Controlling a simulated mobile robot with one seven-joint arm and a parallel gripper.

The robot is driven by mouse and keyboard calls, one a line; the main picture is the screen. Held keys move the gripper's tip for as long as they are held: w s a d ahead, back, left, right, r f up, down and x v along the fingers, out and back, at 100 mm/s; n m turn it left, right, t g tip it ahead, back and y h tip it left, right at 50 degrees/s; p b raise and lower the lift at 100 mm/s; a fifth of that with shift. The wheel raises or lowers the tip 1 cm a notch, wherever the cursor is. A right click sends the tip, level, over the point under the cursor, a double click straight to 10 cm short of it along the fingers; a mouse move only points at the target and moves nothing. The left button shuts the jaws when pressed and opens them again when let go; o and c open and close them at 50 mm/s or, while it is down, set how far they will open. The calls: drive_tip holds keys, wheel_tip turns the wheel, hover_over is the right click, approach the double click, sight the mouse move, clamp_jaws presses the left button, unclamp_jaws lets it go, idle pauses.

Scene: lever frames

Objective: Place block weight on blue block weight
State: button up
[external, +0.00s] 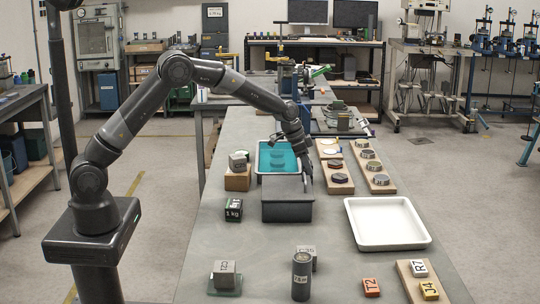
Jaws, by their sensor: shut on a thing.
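My gripper (307,179) points down at the right end of a dark grey box (287,212), near a teal-lined tray (262,178). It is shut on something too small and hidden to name. A grey block weight (238,162) sits on a wooden block left of the tray. A dark block marked 1 kg (233,210) stands on the table below it. Another grey block weight (224,270) rests on a glass plate at the front left. A grey block (308,252) is partly hidden behind a dark cylinder weight (301,280). I cannot tell which block is the blue one.
A white tray (387,240) lies empty at the right. Wooden boards (378,185) with several round discs stand behind it. An orange T2 tile (371,287) and a board with R7 and J4 tiles (410,285) lie at the front right.

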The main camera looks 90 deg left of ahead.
drive_tip(key=o, duration=1.3)
drive_tip(key=shift+f, duration=0.1)
drive_tip(key=shift+o, duration=0.2)
drive_tip(key=v, duration=1.2)
drive_tip(key=s+d+r, duration=0.6)
drive_tip(key=s+d, duration=0.2)
drive_tip(key=s, duration=0.1)
drive_tip(key=s+d+r, duration=0.6)
drive_tip(key=s+d, duration=0.2)
drive_tip(key=s, duration=0.1)
drive_tip(key=s+d+f, duration=0.1)
drive_tip(key=s+d, duration=0.1)
drive_tip(key=s, duration=0.5)
drive_tip(key=s+d+f, duration=0.1)
drive_tip(key=s+d, duration=0.2)
drive_tip(key=s, duration=0.5)
drive_tip(key=s+d+f+t, duration=0.1)
drive_tip(key=s+d+f, duration=0.1)
drive_tip(key=s, duration=0.5)
drive_tip(key=shift+s+d, duration=0.15)
drive_tip(key=shift+d, duration=0.6)
